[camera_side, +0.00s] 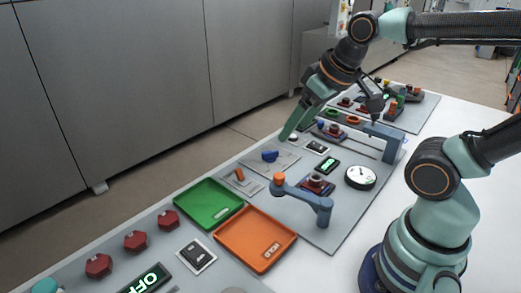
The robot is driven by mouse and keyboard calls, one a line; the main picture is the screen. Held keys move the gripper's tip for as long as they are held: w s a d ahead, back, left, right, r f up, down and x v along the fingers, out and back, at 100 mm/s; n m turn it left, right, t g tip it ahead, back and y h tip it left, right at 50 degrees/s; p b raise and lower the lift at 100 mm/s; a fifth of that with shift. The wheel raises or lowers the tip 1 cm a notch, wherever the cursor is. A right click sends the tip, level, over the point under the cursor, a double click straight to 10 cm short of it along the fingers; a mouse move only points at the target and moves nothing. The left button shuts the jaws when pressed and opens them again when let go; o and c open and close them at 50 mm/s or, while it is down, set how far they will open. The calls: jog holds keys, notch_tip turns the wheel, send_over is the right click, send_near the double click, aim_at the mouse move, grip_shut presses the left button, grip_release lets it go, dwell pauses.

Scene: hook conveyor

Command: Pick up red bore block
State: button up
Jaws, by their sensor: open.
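I cannot tell for sure which piece is the red bore block. A small red block (316,181) sits on a dark base near the middle of the grey panel. Several red hexagonal pieces, one of them a dark red hex piece (137,241), stand in a row at the lower left. My gripper (293,128) hangs over the far side of the panel with its green fingers pointing down and left. It is open, and no object shows between its fingers. It is above and left of the small red block, apart from it.
A green tray (208,181) and an orange tray (231,244) lie at the centre left. A blue-grey post with an orange knob (279,179) stands beside the small red block. A round dial (360,177) is to its right. A blue piece (270,156) lies below my gripper.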

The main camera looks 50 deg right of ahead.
jog(key=n+g, duration=0.6)
jog(key=n, duration=1.2)
send_over(316, 175)
notch_tip(316, 175, down, 10)
jog(key=f, duration=0.8)
jog(key=a+f, duration=0.1)
jog(key=f, duration=0.3)
jog(key=shift+s, duration=0.3)
jog(key=shift+c, duration=0.3)
grip_shut()
